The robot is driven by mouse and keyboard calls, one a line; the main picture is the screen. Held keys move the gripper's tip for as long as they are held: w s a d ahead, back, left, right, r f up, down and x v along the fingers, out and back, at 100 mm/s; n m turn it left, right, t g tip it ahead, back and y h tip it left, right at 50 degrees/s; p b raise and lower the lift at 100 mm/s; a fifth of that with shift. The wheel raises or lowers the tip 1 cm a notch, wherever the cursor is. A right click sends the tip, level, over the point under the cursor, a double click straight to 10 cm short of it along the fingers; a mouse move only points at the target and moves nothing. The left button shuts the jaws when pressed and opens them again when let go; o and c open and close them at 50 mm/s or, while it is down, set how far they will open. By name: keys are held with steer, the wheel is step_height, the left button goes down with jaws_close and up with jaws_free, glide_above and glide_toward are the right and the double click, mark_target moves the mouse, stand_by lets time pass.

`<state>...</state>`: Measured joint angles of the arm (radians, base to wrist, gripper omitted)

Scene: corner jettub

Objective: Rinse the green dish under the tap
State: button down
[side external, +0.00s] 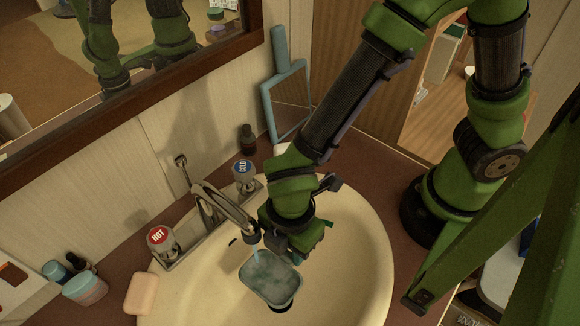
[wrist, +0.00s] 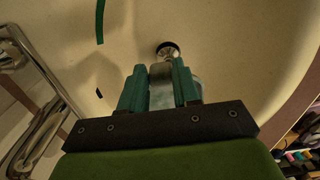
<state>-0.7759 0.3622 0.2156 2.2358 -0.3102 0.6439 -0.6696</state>
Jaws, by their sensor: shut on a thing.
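The dish (side external: 271,279) is a small, rounded rectangular tray, pale blue-green in this light. It is in the basin below the tap spout (side external: 252,236), with what looks like water in it and a short stream above it. My gripper (side external: 283,248) is at the dish's upper right edge. In the wrist view, the teal fingers of my gripper (wrist: 160,82) are closed around a greyish piece, apparently the dish's edge (wrist: 161,92). Most of the dish is hidden there. I cannot tell whether it touches the basin.
The cream basin (side external: 350,255) has free room to the right. Hot (side external: 160,238) and cold (side external: 243,174) knobs flank the tap. A thin green strip (wrist: 100,20) is unclear.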

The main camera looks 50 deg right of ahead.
steer(key=shift+w+d, duration=0.15)
steer(key=shift+w, duration=0.15)
stand_by(0.5)
steer(key=shift+s+a, duration=0.35)
steer(key=shift+s, duration=0.15)
stand_by(1.0)
steer(key=shift+s+d, duration=0.75)
steer(key=shift+d, duration=0.3)
steer(key=shift+s+d, duration=0.7)
steer(key=shift+d, duration=0.3)
